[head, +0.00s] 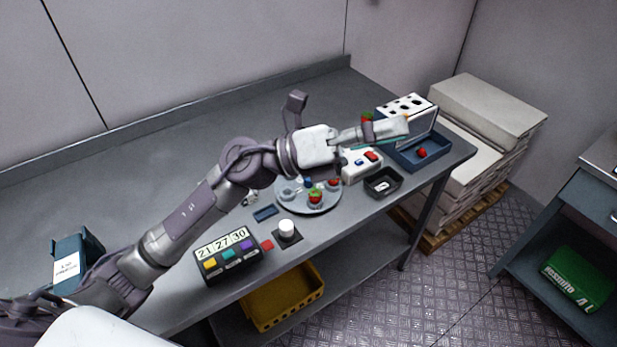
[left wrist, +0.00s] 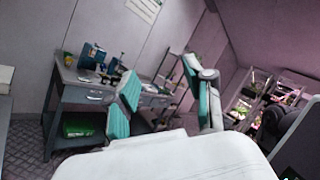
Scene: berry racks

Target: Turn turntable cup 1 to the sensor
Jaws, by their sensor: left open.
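The turntable (head: 301,207) is a round grey plate on the bench, partly behind my left arm. It carries small cups, and red berries show at its front (head: 316,196) and right side (head: 333,184). I cannot tell which cup is number 1. A white box (head: 352,177) with red and blue parts stands at its right edge; I cannot tell whether it is the sensor. My left gripper (head: 398,129) is open, above the bench to the right of the turntable. In the left wrist view its teal-padded fingers (left wrist: 162,82) are apart with nothing between them. My right gripper is not in view.
A white holed rack (head: 408,104) and a blue tray (head: 432,152) with a red berry stand at the right end. A black dish (head: 383,182), a white knob (head: 287,227) and a number panel (head: 227,254) sit along the front.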

